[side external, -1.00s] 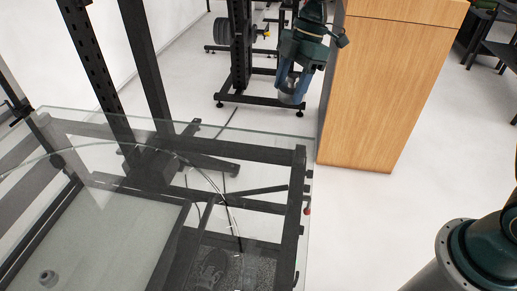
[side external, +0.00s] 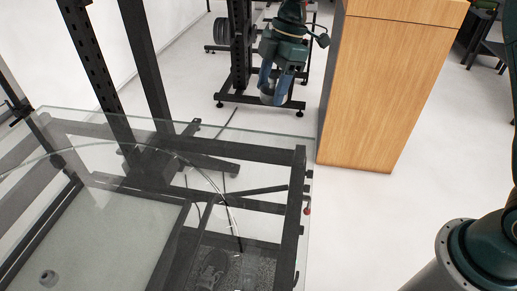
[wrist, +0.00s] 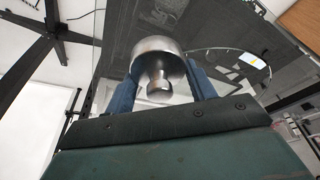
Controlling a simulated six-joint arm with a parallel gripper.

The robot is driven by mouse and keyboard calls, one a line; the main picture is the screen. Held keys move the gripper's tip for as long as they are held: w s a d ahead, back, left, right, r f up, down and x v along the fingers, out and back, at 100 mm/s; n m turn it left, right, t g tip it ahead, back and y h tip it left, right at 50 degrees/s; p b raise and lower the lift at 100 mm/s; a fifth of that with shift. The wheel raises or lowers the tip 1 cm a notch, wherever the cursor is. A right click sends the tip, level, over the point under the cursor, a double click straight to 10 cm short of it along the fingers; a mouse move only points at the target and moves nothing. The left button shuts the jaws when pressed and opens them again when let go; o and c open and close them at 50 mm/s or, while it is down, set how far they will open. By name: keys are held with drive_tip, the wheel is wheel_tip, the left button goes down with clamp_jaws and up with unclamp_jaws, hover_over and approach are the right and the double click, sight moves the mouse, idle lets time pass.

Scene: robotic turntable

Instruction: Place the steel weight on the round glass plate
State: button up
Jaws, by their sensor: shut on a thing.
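My gripper (side external: 274,85) has blue fingers shut on the steel weight (wrist: 158,58), a shiny cylinder with a rounded knob facing the wrist camera. In the side view the weight (side external: 270,98) is mostly hidden between the fingers. It is held in the air beyond the table's far right corner, left of the wooden cabinet. The round glass plate (side external: 150,212) is transparent, with its curved rim crossing the glass table at the lower left. A curved rim also shows to the right of the weight in the wrist view (wrist: 229,49). The weight is apart from the plate.
The square glass table (side external: 268,150) has a black frame beneath it. Black uprights (side external: 150,65) rise at its far left. A wooden cabinet (side external: 380,90) stands right of my gripper. A small grey cylindrical part (side external: 47,278) is at the lower left; its height is unclear.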

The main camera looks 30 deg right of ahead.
drive_tip(key=w+a+m, duration=0.1)
drive_tip(key=w+a, duration=0.1)
drive_tip(key=a, duration=1.1)
drive_tip(key=m+t, duration=0.1)
drive_tip(key=m, duration=0.1)
hover_over(168, 213)
drive_tip(key=shift+s+d+r, duration=0.15)
drive_tip(key=shift+d+r, duration=0.1)
drive_tip(key=shift+d, duration=0.2)
wheel_tip(168, 213, down, 20)
drive_tip(key=shift+f, duration=0.15)
drive_tip(key=o, duration=1.5)
drive_tip(key=shift+d, duration=0.1)
